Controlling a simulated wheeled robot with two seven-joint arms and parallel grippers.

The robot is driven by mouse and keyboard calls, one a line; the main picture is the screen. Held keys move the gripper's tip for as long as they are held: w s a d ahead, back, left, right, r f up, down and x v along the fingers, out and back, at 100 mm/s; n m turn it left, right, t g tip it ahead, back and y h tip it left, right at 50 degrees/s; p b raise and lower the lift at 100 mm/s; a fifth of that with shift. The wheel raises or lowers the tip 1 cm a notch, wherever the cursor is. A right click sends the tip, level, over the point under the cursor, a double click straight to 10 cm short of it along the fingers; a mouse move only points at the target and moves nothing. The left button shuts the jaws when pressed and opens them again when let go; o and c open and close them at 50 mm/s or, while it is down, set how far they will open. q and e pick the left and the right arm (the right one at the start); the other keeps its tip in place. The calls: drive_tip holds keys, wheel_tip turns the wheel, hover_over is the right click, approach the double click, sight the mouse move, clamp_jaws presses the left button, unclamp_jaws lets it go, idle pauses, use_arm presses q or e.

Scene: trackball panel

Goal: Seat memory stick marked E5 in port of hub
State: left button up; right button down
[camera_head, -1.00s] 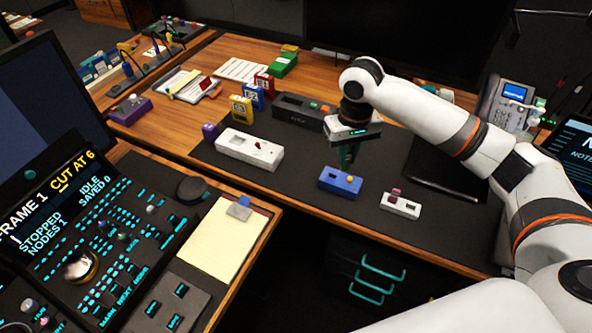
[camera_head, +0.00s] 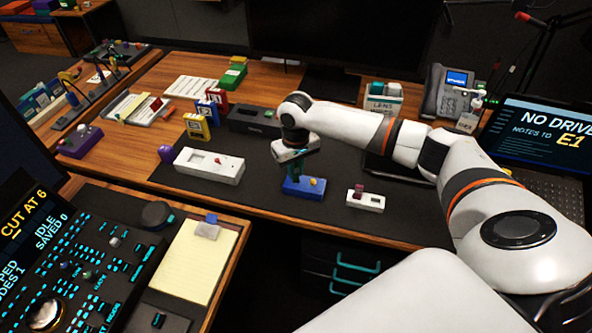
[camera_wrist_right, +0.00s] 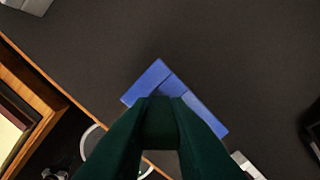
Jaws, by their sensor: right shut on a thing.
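My left gripper is not in view.
A long white box (camera_head: 228,172) stands to the left, a small white box (camera_head: 372,202) to the right. A black box (camera_head: 254,124) and yellow (camera_head: 196,127), blue and red tagged blocks stand behind. Dark mat (camera_head: 262,193) is clear between the boxes.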

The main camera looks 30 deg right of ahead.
sight(296, 166)
drive_tip(key=shift+s+a+f, duration=0.1)
drive_tip(key=shift+s+f, duration=0.2)
drive_tip(key=shift+f, duration=0.25)
drive_tip(key=c, duration=1.6)
unclamp_jaws()
drive_tip(key=shift+f, duration=0.1)
drive_tip(key=shift+o, duration=1.2)
drive_tip(key=shift+w, duration=0.25)
drive_tip(key=shift+r, duration=0.2)
wheel_tip(296, 166, up, 12)
drive_tip(key=shift+r, duration=0.1)
